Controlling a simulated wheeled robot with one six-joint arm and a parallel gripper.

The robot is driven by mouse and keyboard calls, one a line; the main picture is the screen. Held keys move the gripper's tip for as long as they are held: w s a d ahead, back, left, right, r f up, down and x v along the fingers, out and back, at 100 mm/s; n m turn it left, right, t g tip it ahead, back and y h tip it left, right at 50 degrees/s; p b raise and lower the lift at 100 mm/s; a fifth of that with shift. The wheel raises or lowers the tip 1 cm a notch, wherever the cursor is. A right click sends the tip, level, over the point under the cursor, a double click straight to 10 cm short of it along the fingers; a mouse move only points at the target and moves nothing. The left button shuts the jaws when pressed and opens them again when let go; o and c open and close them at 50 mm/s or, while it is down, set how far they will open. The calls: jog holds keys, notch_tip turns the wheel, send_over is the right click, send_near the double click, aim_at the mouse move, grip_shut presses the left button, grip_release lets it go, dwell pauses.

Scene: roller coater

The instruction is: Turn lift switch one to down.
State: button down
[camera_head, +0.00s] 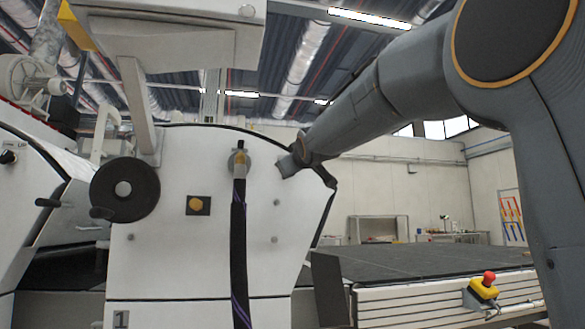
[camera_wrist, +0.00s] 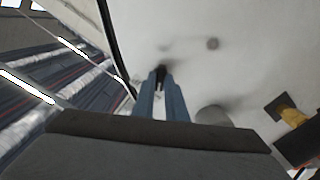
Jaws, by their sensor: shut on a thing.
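My gripper (camera_wrist: 162,78) has its two blue-grey fingers closed on a small dark piece (camera_wrist: 161,69) at the white machine panel. This piece may be lift switch one, but it is too small and blurred to tell, and its up or down position does not show. In the head view my gripper (camera_head: 288,166) is at the panel's upper right, where the wrist hides its fingertips.
A dark hose (camera_head: 240,255) hangs down the panel, left of my gripper. A black handwheel (camera_head: 125,190) is farther left. A red emergency button on a yellow box (camera_head: 485,284) is on the conveyor side at lower right. Open air lies above the conveyor bed (camera_head: 430,262).

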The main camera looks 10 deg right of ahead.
dwell(0.3)
jog(key=c, duration=1.8)
grip_release()
jog(key=s, duration=0.7)
jog(key=shift+s, duration=0.4)
